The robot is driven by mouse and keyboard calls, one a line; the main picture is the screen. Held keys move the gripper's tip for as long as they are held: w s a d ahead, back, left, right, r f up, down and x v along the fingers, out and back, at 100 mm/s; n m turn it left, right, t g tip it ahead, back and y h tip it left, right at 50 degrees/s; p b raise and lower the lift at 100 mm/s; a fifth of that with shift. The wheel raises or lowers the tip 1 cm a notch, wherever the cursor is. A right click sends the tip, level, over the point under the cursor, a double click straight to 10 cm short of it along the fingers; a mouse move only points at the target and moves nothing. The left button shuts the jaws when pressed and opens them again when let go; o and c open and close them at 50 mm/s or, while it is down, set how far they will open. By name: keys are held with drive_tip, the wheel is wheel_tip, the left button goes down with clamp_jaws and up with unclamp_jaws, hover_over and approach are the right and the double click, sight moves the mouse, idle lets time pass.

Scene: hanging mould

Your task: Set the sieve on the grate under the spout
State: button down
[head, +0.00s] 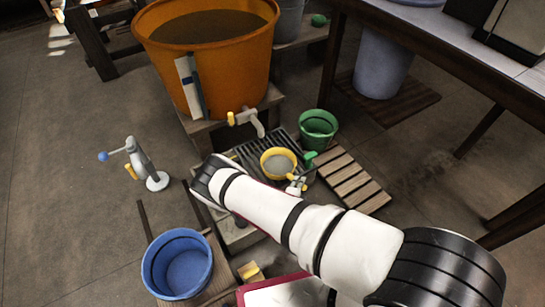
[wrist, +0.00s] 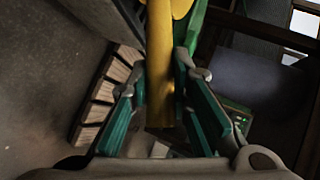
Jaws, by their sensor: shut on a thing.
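The sieve (head: 278,162) has a yellow rim and grey mesh. In the head view it appears over the dark slatted grate (head: 247,158), below and right of the yellow-handled spout (head: 247,121) of the orange tub. I cannot tell whether it touches the grate. My gripper (head: 304,172) is at the sieve's right side, partly hidden behind my arm. In the wrist view the green-padded fingers of my gripper (wrist: 162,88) are shut on the sieve's yellow handle (wrist: 160,60). The sieve's bowl is mostly out of that view.
The orange tub (head: 222,75) stands behind the grate. A green bucket (head: 318,128) is close behind the sieve, and wooden slats (head: 350,180) lie to its right. A blue bucket (head: 180,265) stands at front left. A grey stand (head: 145,165) is at left. A table (head: 440,35) is at right.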

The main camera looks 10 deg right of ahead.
drive_tip(key=b, duration=0.4)
hover_over(279, 167)
drive_tip(key=s, duration=0.4)
drive_tip(key=shift+w+d, duration=0.25)
drive_tip(key=shift+d, duration=0.2)
drive_tip(key=w, duration=0.1)
drive_tip(key=w+b, duration=0.1)
drive_tip(key=w+a+b, duration=0.1)
drive_tip(key=shift+w+a+f, duration=0.1)
drive_tip(key=shift+w+f, duration=0.2)
drive_tip(key=shift+f, duration=0.4)
drive_tip(key=shift+f+b, duration=0.1)
drive_tip(key=shift+b, duration=0.3)
drive_tip(key=c, duration=1.5)
unclamp_jaws()
drive_tip(key=shift+o, duration=0.2)
